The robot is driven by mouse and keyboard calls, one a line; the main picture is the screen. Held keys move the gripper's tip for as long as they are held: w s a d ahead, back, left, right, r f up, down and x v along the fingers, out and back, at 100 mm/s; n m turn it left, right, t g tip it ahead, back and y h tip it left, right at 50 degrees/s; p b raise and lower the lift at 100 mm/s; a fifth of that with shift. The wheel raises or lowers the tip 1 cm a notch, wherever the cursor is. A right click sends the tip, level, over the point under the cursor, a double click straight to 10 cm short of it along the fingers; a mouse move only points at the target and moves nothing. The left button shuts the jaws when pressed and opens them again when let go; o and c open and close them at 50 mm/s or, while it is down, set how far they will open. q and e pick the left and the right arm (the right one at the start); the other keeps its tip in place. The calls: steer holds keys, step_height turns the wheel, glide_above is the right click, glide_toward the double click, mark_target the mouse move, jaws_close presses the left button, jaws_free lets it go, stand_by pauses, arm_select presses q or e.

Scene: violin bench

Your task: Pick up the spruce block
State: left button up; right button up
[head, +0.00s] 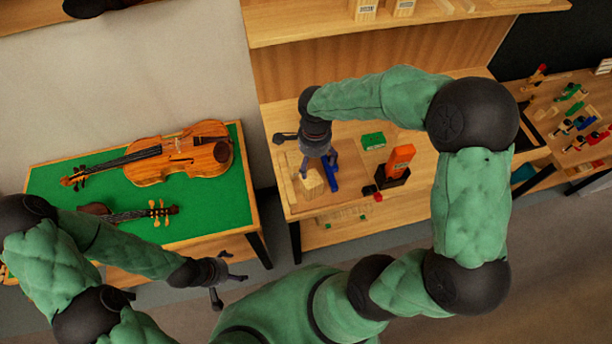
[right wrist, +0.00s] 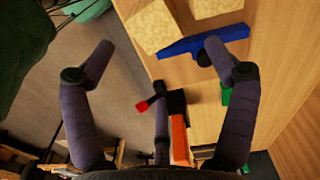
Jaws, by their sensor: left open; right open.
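A pale wooden block, which looks like the spruce block (head: 312,184), stands near the front left of the wooden bench (head: 345,205). In the right wrist view two pale blocks show at the top, one nearer the bench edge (right wrist: 152,27) and one cut off by the frame (right wrist: 213,8). I cannot tell for sure which is spruce. My right gripper (head: 313,170) is open and empty over the bench, close to the block; its fingers (right wrist: 160,50) hold nothing. My left gripper (head: 227,284) is open and empty, below the green-topped table.
A blue tool (head: 331,174) lies right beside the block. An orange object (head: 401,158) stands in a dark holder, with a green box (head: 373,141) behind. A violin (head: 185,155) lies on the green-topped table (head: 215,213) at left. A shelf (head: 370,25) overhangs the bench.

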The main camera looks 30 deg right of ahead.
mark_target(313, 178)
steer(key=f, duration=0.3)
steer(key=shift+s+f, duration=0.35)
steer(key=shift+f, duration=0.05)
steer(key=shift+w+f, duration=0.2)
steer(key=shift+f, duration=0.25)
steer(key=shift+s+a+f+b, duration=0.1)
steer(key=shift+f+b, duration=0.15)
steer(key=shift+f, duration=1.1)
steer(key=shift+s+a+f+b, duration=0.1)
steer(key=shift+f+b, duration=0.1)
steer(key=shift+f, duration=1.1)
steer(key=shift+w+r, duration=0.1)
steer(key=c, duration=1.1)
